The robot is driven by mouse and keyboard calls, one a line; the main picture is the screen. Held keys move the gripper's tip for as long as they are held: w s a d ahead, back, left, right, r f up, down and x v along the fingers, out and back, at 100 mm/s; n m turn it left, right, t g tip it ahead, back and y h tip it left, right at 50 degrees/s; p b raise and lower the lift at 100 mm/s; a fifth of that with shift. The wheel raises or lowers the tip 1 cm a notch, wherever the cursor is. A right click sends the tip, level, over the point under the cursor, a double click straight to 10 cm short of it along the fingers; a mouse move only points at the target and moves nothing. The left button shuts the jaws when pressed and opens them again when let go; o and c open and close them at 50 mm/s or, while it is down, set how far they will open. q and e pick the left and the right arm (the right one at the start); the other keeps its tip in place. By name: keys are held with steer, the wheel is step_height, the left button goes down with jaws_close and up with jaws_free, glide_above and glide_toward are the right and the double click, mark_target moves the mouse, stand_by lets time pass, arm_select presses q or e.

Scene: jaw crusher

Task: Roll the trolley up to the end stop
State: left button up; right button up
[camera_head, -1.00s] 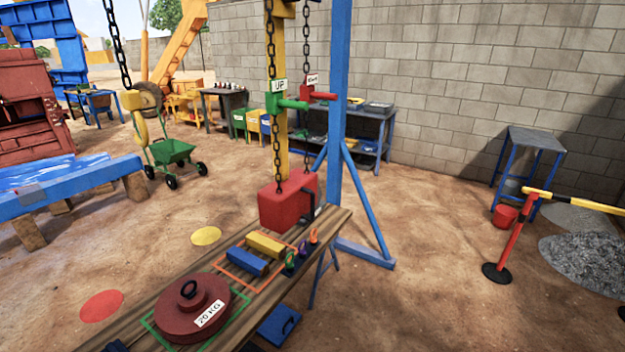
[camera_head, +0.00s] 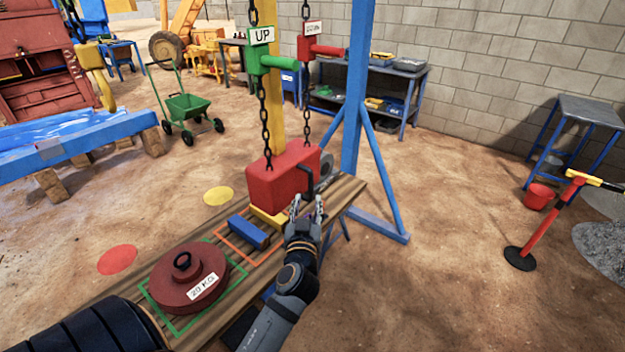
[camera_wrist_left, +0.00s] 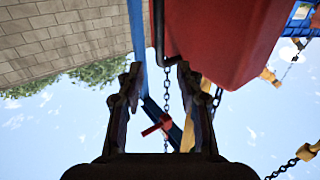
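My left gripper (camera_head: 307,205) is at the right side of a red box (camera_head: 284,176) with chains running up from it. Its fingers are apart, also in the left wrist view (camera_wrist_left: 157,75). The box's black bent handle (camera_head: 307,182) is just ahead of the fingertips; in the wrist view its lower bend (camera_wrist_left: 160,45) shows between them. I cannot tell whether they touch it. I cannot make out an end stop. My right gripper is not in view.
A wooden bench (camera_head: 344,190) below the box carries a red 20 KG weight (camera_head: 189,283) and a blue block (camera_head: 248,232). Chains hold a green UP handle (camera_head: 272,63) and a red handle (camera_head: 322,48). A blue post (camera_head: 357,90) stands behind.

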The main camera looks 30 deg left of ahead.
mark_target(310, 183)
arm_select(q)
steer(key=p+x, duration=0.3)
steer(key=x, duration=0.7)
steer(key=shift+f, duration=0.1)
steer(key=shift+w, duration=0.1)
jaws_close()
steer(key=shift+f, duration=0.1)
